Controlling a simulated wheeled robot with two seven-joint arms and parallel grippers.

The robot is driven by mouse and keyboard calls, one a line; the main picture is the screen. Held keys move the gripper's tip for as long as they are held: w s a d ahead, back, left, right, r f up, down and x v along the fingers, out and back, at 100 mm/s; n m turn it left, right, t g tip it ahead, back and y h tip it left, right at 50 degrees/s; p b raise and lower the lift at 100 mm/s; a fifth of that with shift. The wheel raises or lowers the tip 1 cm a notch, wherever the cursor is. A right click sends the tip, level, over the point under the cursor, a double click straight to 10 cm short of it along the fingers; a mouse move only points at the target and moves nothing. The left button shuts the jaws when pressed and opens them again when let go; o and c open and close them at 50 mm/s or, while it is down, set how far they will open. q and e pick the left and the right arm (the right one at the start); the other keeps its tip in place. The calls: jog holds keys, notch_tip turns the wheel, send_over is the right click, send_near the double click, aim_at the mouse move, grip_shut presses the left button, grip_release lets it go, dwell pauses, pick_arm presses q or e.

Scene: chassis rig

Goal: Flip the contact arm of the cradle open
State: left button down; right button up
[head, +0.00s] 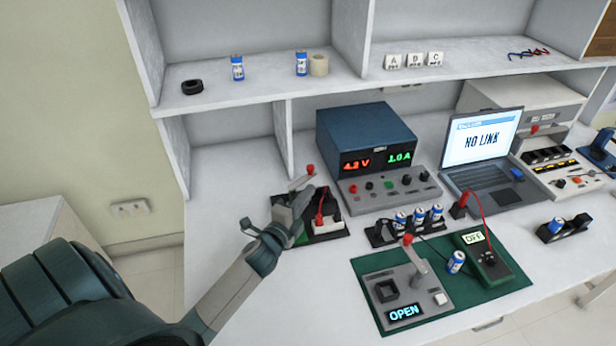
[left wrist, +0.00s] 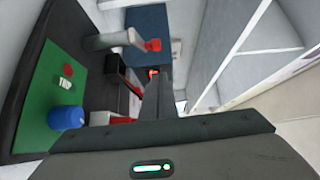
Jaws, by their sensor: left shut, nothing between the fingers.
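A small fixture with a black base (head: 326,237) stands at the left of the bench. It has a grey arm with a red knob (head: 310,170), raised at a slant, and a red part beside a white block (head: 326,225). In the left wrist view the grey arm (left wrist: 115,40) ends in its red knob. A green plate (left wrist: 38,95) and a blue cylinder (left wrist: 66,117) also show there. My left gripper (head: 297,203) is shut and empty beside this fixture, partly hiding it; its fingers (left wrist: 156,90) point past the knob. My right gripper is not in view.
A green mat (head: 372,262) at the front holds a grey device (head: 420,298) reading OPEN, with its own red-knobbed lever, and a meter (head: 480,255). A battery rack (head: 380,234) and a power supply (head: 368,140) stand close right of the fixture. The bench left of it is clear.

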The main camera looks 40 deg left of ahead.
aim_at(308, 179)
pick_arm(q)
jog(key=w+a, duration=0.1)
jog(key=w+a+p, duration=0.1)
jog(key=w, duration=0.1)
jog(key=w+a, duration=0.1)
jog(key=w, duration=0.1)
jog(key=shift+w+a+f+p, duration=0.1)
jog(key=shift+w+p, duration=0.1)
jog(key=shift+p, duration=0.15)
jog(key=shift+w+a, duration=0.1)
jog(key=shift+a, duration=0.05)
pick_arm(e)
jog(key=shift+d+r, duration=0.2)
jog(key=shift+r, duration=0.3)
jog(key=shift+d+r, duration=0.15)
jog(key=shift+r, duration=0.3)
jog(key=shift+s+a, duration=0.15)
pick_arm(q)
jog(key=shift+w+a+y, duration=0.1)
jog(key=shift+y, duration=0.2)
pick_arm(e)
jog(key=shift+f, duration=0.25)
